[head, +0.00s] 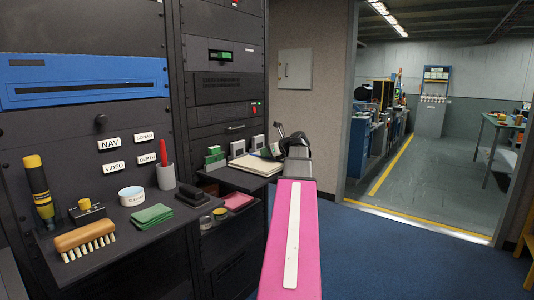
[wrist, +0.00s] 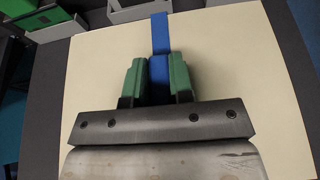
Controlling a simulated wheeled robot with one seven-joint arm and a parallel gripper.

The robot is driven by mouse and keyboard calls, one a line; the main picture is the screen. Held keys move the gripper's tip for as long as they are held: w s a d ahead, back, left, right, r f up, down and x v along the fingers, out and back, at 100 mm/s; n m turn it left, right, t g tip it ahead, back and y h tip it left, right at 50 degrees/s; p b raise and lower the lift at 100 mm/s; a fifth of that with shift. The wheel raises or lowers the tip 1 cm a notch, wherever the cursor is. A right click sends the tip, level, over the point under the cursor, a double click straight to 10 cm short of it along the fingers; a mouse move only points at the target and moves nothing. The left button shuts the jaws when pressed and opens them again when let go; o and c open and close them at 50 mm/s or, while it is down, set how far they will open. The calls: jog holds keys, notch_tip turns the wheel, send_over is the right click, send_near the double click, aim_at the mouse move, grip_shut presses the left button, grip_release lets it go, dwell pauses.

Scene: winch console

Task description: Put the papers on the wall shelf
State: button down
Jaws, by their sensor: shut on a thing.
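The papers (head: 252,166) are a flat cream stack at the rack's right-hand ledge in the head view. In the wrist view the papers (wrist: 90,75) spread under my gripper (wrist: 158,72), whose two green finger pads are closed on an upright blue strip (wrist: 160,35) over the middle of the stack. My gripper (head: 272,150) is largely hidden behind my wrist in the head view. I cannot tell whether the papers rest on the ledge or are slightly raised. I cannot make out a wall shelf in either view.
Small green and grey boxes (head: 237,149) stand behind the papers. The left ledge holds a brush (head: 85,240), a green cloth (head: 151,216), a white roll (head: 132,196) and a cup (head: 165,177). A grey wall box (head: 295,69) hangs beside the doorway. Blue floor (head: 370,255) is clear at right.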

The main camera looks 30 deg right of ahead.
jog(key=shift+f, duration=0.1)
jog(key=c, duration=1)
grip_release()
jog(key=v, duration=1.1)
jog(key=shift+s+d+r, duration=0.1)
jog(key=shift+r, duration=0.1)
jog(key=shift+o, duration=0.4)
jog(key=shift+s+d+r, duration=0.1)
jog(key=shift+s, duration=0.05)
jog(key=shift+w+a+r+g+h, duration=0.2)
jog(key=shift+w+r+g, duration=0.3)
jog(key=shift+g, duration=0.2)
jog(key=shift+w+a+r+g+h, duration=0.2)
jog(key=shift+w+r+g, duration=0.2)
jog(key=shift+w+g, duration=0.3)
jog(key=shift+x, duration=5.3)
